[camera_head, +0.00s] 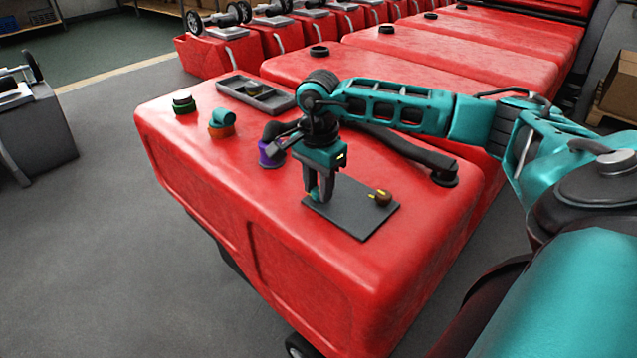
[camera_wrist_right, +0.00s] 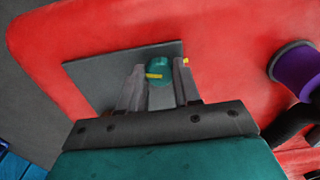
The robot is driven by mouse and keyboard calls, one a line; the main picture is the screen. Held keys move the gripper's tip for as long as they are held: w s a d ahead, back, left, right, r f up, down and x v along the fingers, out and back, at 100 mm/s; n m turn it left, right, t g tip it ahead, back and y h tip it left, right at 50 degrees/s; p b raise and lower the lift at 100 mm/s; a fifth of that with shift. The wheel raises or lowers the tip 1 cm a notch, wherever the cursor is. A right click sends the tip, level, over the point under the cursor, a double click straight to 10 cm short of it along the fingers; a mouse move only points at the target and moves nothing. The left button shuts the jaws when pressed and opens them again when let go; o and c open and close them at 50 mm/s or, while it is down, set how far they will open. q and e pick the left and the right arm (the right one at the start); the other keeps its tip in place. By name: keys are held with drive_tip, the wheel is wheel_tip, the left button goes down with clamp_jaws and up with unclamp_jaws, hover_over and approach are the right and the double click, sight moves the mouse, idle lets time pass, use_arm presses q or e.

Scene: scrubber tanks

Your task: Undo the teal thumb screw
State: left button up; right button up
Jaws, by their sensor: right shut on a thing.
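The teal thumb screw (camera_wrist_right: 160,64) stands on a dark grey plate (camera_head: 350,218) on top of the red tank. In the right wrist view it sits between the two fingers of my right gripper (camera_wrist_right: 160,88), with a yellow mark across its near side. In the head view my right gripper (camera_head: 320,192) points down at the plate's left part and is shut on the screw, mostly hiding it. A brown thumb screw (camera_head: 383,198) with a yellow mark stands at the plate's right part, apart from the gripper. My left gripper is not in view.
A purple-collared hose fitting (camera_head: 268,155) is left of my gripper; its collar also shows in the wrist view (camera_wrist_right: 298,70). An orange-and-teal elbow (camera_head: 221,124), a green-and-black cap (camera_head: 184,103) and a dark tray (camera_head: 274,101) lie farther back. The tank's front top is clear.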

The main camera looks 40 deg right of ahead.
sight(318, 191)
drive_tip(key=shift+s+a+f+n, duration=0.15)
drive_tip(key=shift+s+f+n, duration=0.05)
drive_tip(key=shift+f+n, duration=0.1)
drive_tip(key=o, duration=1.1)
drive_tip(key=shift+w+r, duration=0.1)
drive_tip(key=shift+w, duration=0.05)
drive_tip(key=shift+c, duration=0.2)
drive_tip(key=shift+r, duration=0.25)
wheel_tip(318, 191, up, 12)
drive_tip(key=p, duration=0.2)
drive_tip(key=shift+r, duration=0.25)
